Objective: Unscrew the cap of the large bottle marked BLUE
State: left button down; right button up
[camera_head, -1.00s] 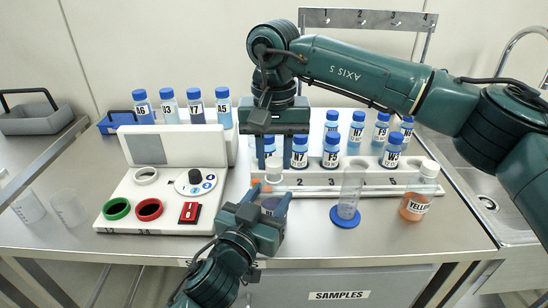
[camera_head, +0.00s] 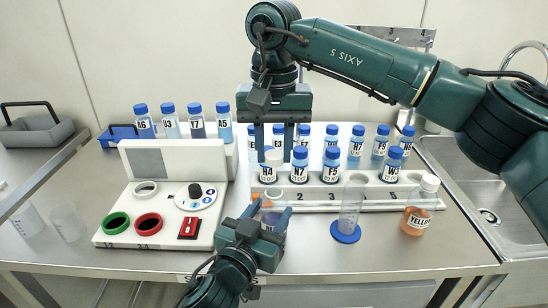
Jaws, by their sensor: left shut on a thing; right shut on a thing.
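The large bottle marked BLUE (camera_head: 272,219) stands at the front middle of the bench, its label partly hidden by my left gripper. My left gripper (camera_head: 270,212) is shut around its body from the front. My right gripper (camera_head: 273,155) points down above the bottle and is shut on the white cap (camera_head: 273,158). The cap is apart from the bottle, held above its neck and in front of the blue-capped bottle H4 (camera_head: 268,174) in the row behind.
The bottle YELLOW (camera_head: 415,221) and a clear cylinder on a blue foot (camera_head: 345,238) stand to the right. A white rack (camera_head: 330,198) with small bottles lies close behind. A white control box (camera_head: 165,235) stands left; bare bench lies in front of it.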

pick_arm(q)
jog(key=c, duration=0.6)
grip_release()
